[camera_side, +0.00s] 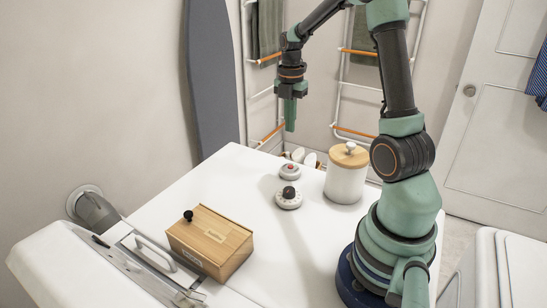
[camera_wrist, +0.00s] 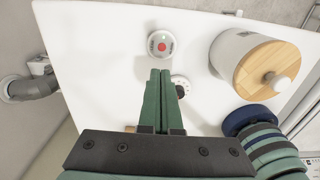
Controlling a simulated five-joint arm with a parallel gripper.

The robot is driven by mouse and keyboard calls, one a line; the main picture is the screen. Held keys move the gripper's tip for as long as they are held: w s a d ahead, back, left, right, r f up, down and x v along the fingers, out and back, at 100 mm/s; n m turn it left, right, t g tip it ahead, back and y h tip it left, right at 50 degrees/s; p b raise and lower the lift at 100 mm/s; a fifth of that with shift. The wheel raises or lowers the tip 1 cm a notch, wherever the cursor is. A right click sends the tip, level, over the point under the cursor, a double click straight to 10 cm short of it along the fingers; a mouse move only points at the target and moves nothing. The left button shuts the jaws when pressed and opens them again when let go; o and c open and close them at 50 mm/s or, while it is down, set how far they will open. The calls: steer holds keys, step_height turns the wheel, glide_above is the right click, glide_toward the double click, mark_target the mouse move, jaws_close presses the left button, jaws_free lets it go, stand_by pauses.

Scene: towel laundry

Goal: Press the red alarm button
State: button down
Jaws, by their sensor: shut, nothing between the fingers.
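The red alarm button (camera_side: 290,170) sits on a round pale grey base on the white table top, toward its far end. In the wrist view the red button (camera_wrist: 161,46) shows on its base just beyond the fingertips. My gripper (camera_side: 290,128) is shut and empty, pointing down in the air above the table, well above the button and apart from it. In the wrist view the green fingers (camera_wrist: 160,72) lie together, their tips just short of the button's base in the picture.
A round white dial with a dark knob (camera_side: 289,198) stands close to the button. A white canister with a wooden lid (camera_side: 346,176) is to the right. A wooden box (camera_side: 210,241) sits at the front left. The table (camera_side: 235,180) is clear left of the button.

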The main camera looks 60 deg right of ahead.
mark_target(291, 166)
steer(key=f, duration=1.1)
steer(key=shift+s+f, duration=0.2)
steer(key=shift+f, duration=0.15)
steer(key=shift+s+f, duration=0.1)
steer(key=shift+f, duration=0.8)
step_height(291, 166, up, 15)
steer(key=w, duration=0.1)
